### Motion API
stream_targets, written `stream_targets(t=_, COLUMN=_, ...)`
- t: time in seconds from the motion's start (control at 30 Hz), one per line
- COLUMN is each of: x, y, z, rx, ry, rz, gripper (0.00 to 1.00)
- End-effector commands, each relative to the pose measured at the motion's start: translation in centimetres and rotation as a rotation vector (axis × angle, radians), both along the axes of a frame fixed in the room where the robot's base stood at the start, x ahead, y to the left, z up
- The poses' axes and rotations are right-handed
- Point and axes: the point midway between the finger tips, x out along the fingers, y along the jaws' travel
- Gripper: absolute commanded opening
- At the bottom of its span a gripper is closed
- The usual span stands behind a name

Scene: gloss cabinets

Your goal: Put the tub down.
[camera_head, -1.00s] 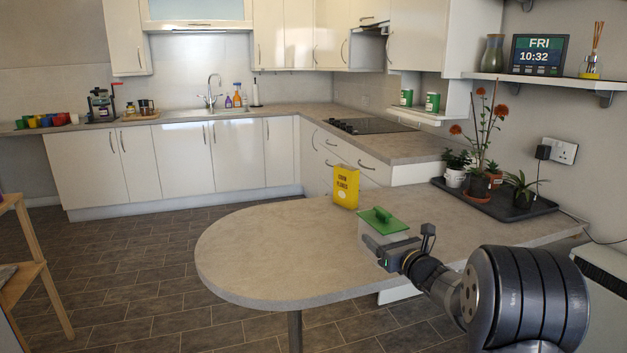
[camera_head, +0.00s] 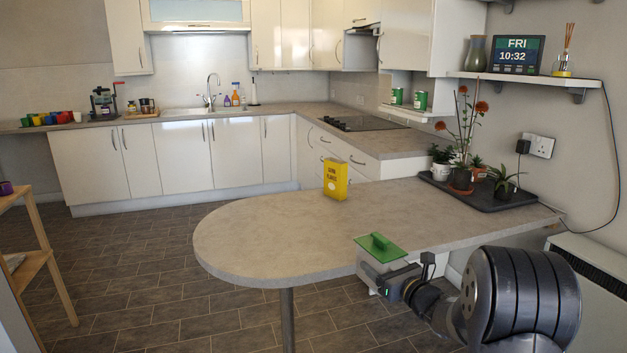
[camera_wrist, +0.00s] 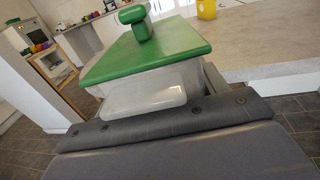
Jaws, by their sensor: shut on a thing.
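The tub (camera_head: 373,268) is a pale, see-through box with a green lid (camera_head: 381,247) and a raised green handle. My gripper (camera_head: 391,277) is shut on the tub at its near side. In the head view the tub is at the front edge of the grey peninsula counter (camera_head: 270,232), overlapping that edge in the picture. In the wrist view the green lid (camera_wrist: 150,52) and the pale side of the tub (camera_wrist: 145,92) fill the middle, close beyond the gripper. The counter (camera_wrist: 270,50) shows behind and to the right. The tub's underside is hidden.
A yellow corn flakes box (camera_head: 336,179) stands on the counter behind the tub. A dark tray (camera_head: 478,193) with potted plants lies at the counter's right end. The rounded left part of the counter is clear. A wooden stand (camera_head: 42,250) is at the far left.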

Motion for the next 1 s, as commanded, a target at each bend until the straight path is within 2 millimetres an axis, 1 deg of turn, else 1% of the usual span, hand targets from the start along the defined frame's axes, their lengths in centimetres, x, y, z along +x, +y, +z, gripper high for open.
stream_targets(t=0.03, x=-0.7, y=0.0, z=-1.2, rx=0.0, ry=0.008, rz=0.007, gripper=0.42)
stream_targets(t=0.17, x=-2.8, y=0.4, z=-4.1, rx=-0.001, ry=0.013, rz=0.029, gripper=0.42)
stream_targets(t=0.3, x=-5.8, y=0.8, z=-7.4, rx=0.002, ry=0.015, rz=0.048, gripper=0.42)
stream_targets(t=0.4, x=-8.1, y=1.1, z=-9.3, rx=0.005, ry=0.011, rz=0.057, gripper=0.42)
stream_targets(t=0.5, x=-10.1, y=1.3, z=-10.7, rx=0.008, ry=0.005, rz=0.058, gripper=0.42)
stream_targets(t=0.63, x=-12.2, y=1.6, z=-11.9, rx=0.013, ry=-0.002, rz=0.055, gripper=0.42)
stream_targets(t=0.8, x=-14.1, y=1.8, z=-12.8, rx=0.016, ry=-0.011, rz=0.049, gripper=0.42)
stream_targets(t=0.97, x=-15.5, y=1.9, z=-13.3, rx=0.02, ry=-0.016, rz=0.041, gripper=0.42)
stream_targets(t=1.0, x=-15.4, y=2.0, z=-12.6, rx=0.018, ry=-0.02, rz=0.039, gripper=0.42)
